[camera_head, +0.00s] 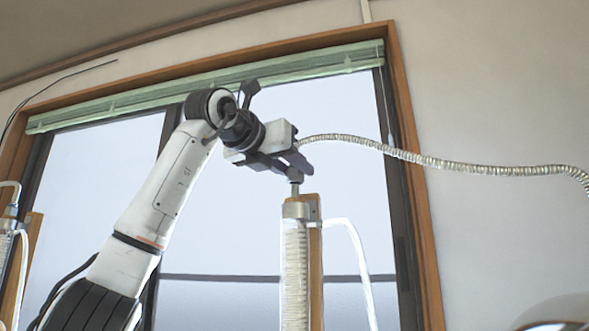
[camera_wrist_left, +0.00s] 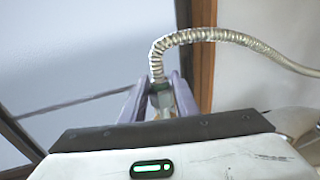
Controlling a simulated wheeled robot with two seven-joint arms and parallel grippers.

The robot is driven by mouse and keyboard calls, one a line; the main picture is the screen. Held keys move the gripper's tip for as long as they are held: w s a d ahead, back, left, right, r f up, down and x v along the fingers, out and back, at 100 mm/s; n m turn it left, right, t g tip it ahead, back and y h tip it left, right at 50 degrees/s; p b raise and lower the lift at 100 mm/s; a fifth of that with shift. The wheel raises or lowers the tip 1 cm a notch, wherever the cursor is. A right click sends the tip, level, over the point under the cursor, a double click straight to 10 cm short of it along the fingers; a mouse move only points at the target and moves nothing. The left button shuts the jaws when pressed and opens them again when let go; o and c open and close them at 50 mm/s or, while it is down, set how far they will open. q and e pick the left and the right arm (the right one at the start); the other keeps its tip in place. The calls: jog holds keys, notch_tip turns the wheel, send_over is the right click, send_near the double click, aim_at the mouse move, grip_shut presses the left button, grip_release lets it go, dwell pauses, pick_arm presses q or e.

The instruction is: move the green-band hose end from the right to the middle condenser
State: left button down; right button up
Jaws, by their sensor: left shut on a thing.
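My left gripper (camera_head: 292,160) is shut on the end of a ribbed, pale metal hose (camera_head: 440,163). It holds the end right above the top inlet (camera_head: 295,187) of the condenser (camera_head: 295,265) in the centre of the head view. Whether the hose end touches or sits on that inlet is hidden by the fingers. In the left wrist view the hose (camera_wrist_left: 205,36) bends down between the fingers (camera_wrist_left: 160,108), with a dark greenish band (camera_wrist_left: 160,87) at its end. My right gripper is not in view.
Another condenser (camera_head: 8,245) stands at the left edge of the head view. A thin white tube (camera_head: 355,250) hangs from the centre condenser's right side. A shiny rounded thing (camera_head: 555,312) shows at bottom right. A window (camera_head: 240,150) is behind.

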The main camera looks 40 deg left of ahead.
aim_at(290, 180)
pick_arm(q)
jog(key=shift+f+b, duration=1.2)
jog(key=shift+f, duration=0.3)
dwell(0.9)
jog(key=c, duration=1.3)
grip_release()
notch_tip(290, 180, up, 3)
jog(key=p, duration=0.3)
jog(key=shift+r, duration=0.1)
jog(key=shift+r+p, duration=0.45)
jog(key=shift+r, duration=2.15)
